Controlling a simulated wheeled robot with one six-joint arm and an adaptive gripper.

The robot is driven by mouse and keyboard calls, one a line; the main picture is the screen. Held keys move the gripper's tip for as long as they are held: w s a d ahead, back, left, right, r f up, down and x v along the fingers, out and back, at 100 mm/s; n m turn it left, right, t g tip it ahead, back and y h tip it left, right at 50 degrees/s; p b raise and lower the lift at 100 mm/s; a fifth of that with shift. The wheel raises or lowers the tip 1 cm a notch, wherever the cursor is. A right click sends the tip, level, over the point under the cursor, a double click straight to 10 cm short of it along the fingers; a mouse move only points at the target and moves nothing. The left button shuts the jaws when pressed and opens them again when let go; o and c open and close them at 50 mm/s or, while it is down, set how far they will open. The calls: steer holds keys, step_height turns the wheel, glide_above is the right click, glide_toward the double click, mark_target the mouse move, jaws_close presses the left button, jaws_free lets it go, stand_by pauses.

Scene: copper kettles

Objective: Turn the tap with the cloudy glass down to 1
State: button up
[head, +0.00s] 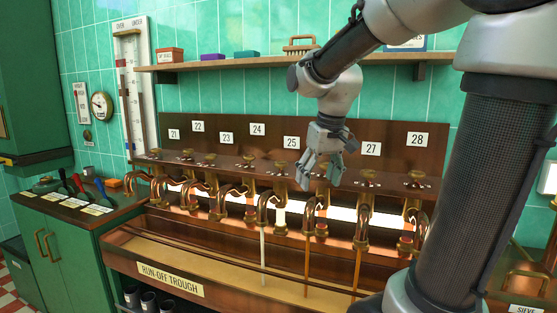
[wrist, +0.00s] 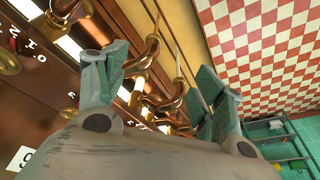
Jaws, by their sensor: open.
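A row of brass taps with round knobs runs along the copper panel (head: 343,131), under number cards 21 to 28; card 26 is not visible behind my arm. Knobs include one under card 25 (head: 278,168) and one under card 27 (head: 368,175). A pale sight glass (head: 280,216) shows below the 25 knob; others look reddish, and I cannot tell surely which is cloudy. My gripper (head: 322,168) is open and empty, in front of the panel between cards 25 and 27. In the wrist view its fingers (wrist: 160,88) are apart; a brass knob (wrist: 7,62) with dial numerals is at the left edge.
The run-off trough (head: 170,279) lies below the spouts. A whitish stream (head: 262,255) and two orange streams fall into it. A shelf (head: 230,64) with small boxes runs above. A green cabinet (head: 75,240) with coloured-handled tools stands at left. Neighbouring knobs are close together.

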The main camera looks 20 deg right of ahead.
steer(key=w+d+r, duration=0.2)
steer(key=w, duration=1.8)
steer(key=n+t, duration=0.1)
glide_toward(281, 162)
steer(key=f, duration=0.1)
steer(key=shift+t, duration=0.3)
steer(key=x, duration=0.7)
steer(key=shift+w+f, duration=0.2)
steer(key=shift+f, duration=0.15)
steer(key=c, duration=1)
